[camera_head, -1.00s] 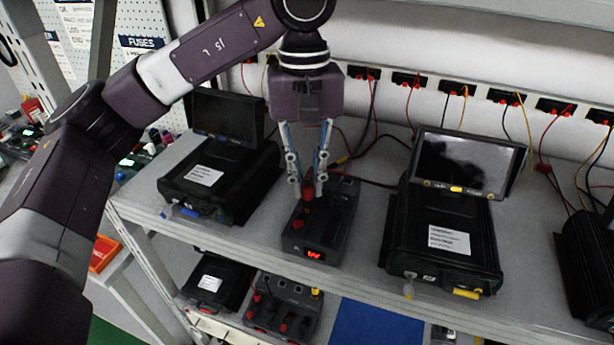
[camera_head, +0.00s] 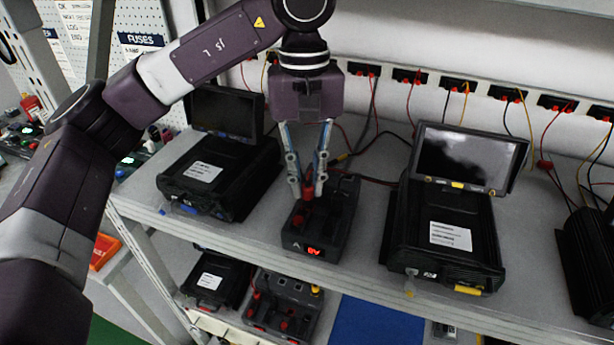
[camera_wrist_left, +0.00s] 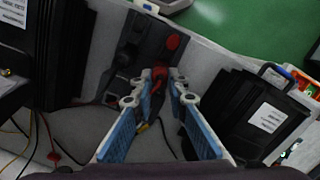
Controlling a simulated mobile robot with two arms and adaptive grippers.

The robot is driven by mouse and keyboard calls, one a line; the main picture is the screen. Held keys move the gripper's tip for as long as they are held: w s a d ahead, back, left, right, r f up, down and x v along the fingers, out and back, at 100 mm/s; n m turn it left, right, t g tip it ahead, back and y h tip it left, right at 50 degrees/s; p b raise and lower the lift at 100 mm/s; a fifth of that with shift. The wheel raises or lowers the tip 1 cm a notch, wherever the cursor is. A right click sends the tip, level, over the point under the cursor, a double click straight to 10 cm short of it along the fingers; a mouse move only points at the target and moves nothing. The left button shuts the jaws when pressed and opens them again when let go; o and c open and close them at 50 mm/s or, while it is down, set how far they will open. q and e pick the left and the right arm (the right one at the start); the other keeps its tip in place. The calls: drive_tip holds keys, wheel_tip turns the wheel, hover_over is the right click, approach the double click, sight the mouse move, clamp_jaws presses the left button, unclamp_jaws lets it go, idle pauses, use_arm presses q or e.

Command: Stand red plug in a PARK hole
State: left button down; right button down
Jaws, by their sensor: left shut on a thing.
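The red plug (camera_head: 307,191) is between the fingertips of my left gripper (camera_head: 307,188), which is shut on it. The fingers point down over a small black box (camera_head: 338,222) with a lit red display, on the upper shelf. In the left wrist view the red plug (camera_wrist_left: 159,76) shows between the fingertips (camera_wrist_left: 155,88), at the box's top face. I cannot tell whether its lower end is in a hole. A round red part (camera_wrist_left: 173,42) is farther along the box. No PARK label is readable. My right gripper is not in view.
Black units with screens stand left (camera_head: 218,178) and right (camera_head: 443,225) of the box on the grey shelf (camera_head: 365,255). Red and black wires run behind from the wall sockets (camera_head: 409,77). Another box with red plugs (camera_head: 284,305) is on the lower shelf, beside a blue mat (camera_head: 376,322).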

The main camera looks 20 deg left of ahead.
use_arm(q)
drive_tip(key=shift+f+b, duration=0.35)
drive_tip(key=shift+f, duration=0.05)
idle(0.4)
drive_tip(key=c, duration=1.8)
unclamp_jaws()
drive_tip(key=shift+o, duration=0.4)
drive_tip(key=o, duration=0.3)
drive_tip(key=shift+r, duration=0.15)
